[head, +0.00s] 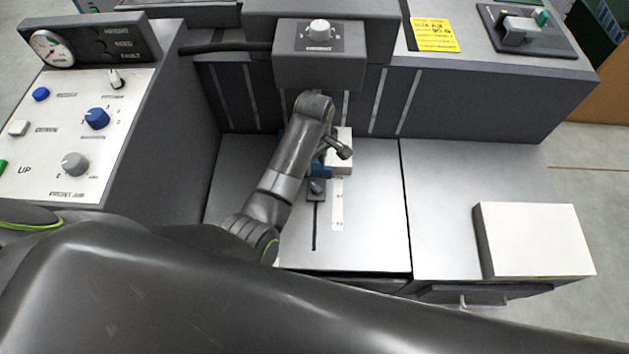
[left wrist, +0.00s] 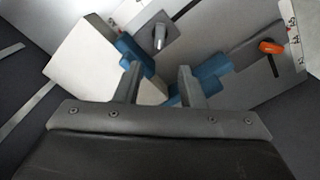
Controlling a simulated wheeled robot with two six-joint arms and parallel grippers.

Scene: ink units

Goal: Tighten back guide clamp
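My left gripper (head: 338,148) reaches over the machine bed; its tips are hard to make out in the head view. In the left wrist view its two fingers (left wrist: 157,80) stand apart with nothing gripped between them. Blue guide pieces (left wrist: 212,76) lie just beyond the fingers, with a white block (left wrist: 85,62) at the left. A grey clamp knob (left wrist: 160,36) sits on a dark plate beyond the tips; it also shows in the head view (head: 317,187). An orange clamp lever (left wrist: 271,47) is farther right, hidden in the head view. I cannot tell which clamp is the back one. My right gripper is out of view.
A control panel (head: 75,130) with knobs stands at the left. A housing with a HEIGHT knob (head: 319,31) overhangs the bed behind my arm. A white block (head: 535,240) lies at the right. The bed's middle right (head: 440,190) is clear.

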